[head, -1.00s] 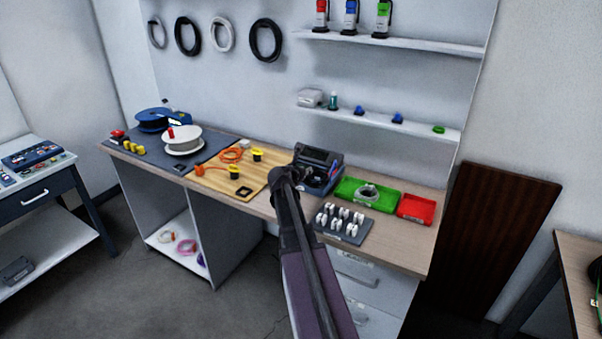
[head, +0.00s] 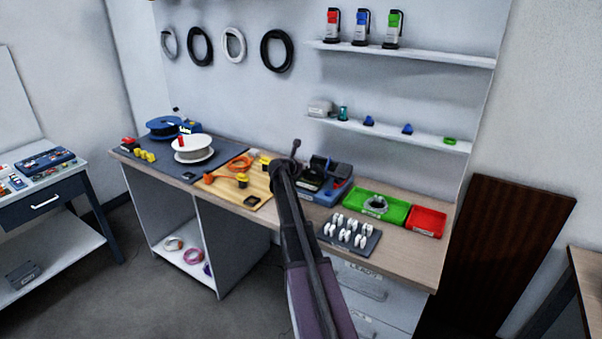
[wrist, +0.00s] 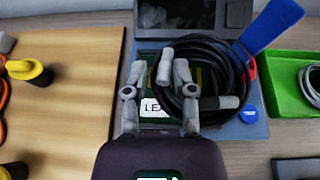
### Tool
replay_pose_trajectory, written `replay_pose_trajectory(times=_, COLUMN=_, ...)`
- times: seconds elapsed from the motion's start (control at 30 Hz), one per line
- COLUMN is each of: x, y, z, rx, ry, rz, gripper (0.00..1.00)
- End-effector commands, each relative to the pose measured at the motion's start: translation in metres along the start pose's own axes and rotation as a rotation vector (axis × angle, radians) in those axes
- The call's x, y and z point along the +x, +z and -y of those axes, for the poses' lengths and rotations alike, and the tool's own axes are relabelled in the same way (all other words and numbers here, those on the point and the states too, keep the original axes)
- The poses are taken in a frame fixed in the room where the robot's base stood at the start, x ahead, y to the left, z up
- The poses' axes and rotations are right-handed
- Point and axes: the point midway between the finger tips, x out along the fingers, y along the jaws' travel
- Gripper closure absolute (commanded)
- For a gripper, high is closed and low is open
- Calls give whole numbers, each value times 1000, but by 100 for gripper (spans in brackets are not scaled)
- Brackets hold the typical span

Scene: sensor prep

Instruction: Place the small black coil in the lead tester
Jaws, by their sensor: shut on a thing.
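My gripper (wrist: 160,76) is shut on the black coil (wrist: 205,42). The coil is a looped black cable with grey plug ends, and most of it extends to the right of the fingers in the wrist view. The lead tester (wrist: 252,128) is behind it, with a blue base, a dark screen, a green board and a raised blue flap at the right. The coil covers much of the board and its label. I cannot tell whether the coil touches the tester. In the head view my gripper (head: 287,168) shows just left of the tester (head: 340,190).
Right of the tester are a green tray (head: 402,214) holding a grey coil and a red tray (head: 427,222). A dark rack (head: 350,243) of white pieces stands in front. A wooden board (head: 256,202) with orange cable and yellow-capped posts lies to the left.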

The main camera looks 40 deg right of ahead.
Motion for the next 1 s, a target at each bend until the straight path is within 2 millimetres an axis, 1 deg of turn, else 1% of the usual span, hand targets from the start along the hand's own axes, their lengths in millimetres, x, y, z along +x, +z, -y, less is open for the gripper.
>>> replay_pose_trajectory(times=0.03, x=5, y=2, z=-5, rx=-1, ry=0, rz=1, gripper=100)
replay_pose_trajectory(times=0.13, x=8, y=2, z=-8, rx=-1, ry=0, rz=1, gripper=100)
replay_pose_trajectory(times=0.57, x=10, y=3, z=-10, rx=0, ry=0, rz=1, gripper=100)
replay_pose_trajectory(times=0.73, x=21, y=5, z=-20, rx=0, ry=0, rz=1, gripper=100)
replay_pose_trajectory(times=0.8, x=22, y=-4, z=-18, rx=0, ry=-1, rz=0, gripper=100)
replay_pose_trajectory(times=1.0, x=28, y=-20, z=-18, rx=0, ry=-1, rz=0, gripper=100)
